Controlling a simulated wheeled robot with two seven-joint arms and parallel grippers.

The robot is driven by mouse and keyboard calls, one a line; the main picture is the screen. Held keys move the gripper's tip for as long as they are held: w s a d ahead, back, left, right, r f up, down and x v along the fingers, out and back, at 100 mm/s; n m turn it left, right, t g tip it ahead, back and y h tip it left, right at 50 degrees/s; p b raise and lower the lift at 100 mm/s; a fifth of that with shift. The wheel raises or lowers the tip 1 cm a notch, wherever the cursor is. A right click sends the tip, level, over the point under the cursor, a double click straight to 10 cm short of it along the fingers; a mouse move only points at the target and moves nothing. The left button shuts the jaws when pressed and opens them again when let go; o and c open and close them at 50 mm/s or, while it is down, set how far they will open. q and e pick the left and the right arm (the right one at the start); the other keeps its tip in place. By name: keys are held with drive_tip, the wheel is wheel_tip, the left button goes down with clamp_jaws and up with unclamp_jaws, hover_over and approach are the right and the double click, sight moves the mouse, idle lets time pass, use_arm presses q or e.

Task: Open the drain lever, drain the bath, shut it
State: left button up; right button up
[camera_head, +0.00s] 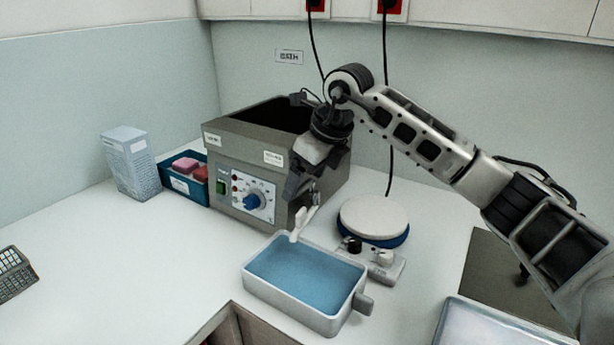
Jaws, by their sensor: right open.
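The bath (229,145) is a grey box with an open, dark top, standing at the back of the counter. Its front panel has a blue dial (252,202) and a green switch. A pale drain lever and spout (300,222) stick out low at the front right corner. A light grey tray (290,316) stands below the spout with a flat blue surface inside, which looks like liquid. My right gripper (294,194) is open, pointing down just above the spout and close to the bath's front. Whether it touches the lever is unclear. My left gripper is not in view.
A round white plate on a blue-rimmed stirrer (374,216) stands right of the bath. A blue bin (183,186) with pink and red items and a carton (130,162) stand left. A calculator (14,274) lies far left.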

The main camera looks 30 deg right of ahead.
drive_tip(key=b+v, duration=0.1)
drive_tip(key=v, duration=1.5)
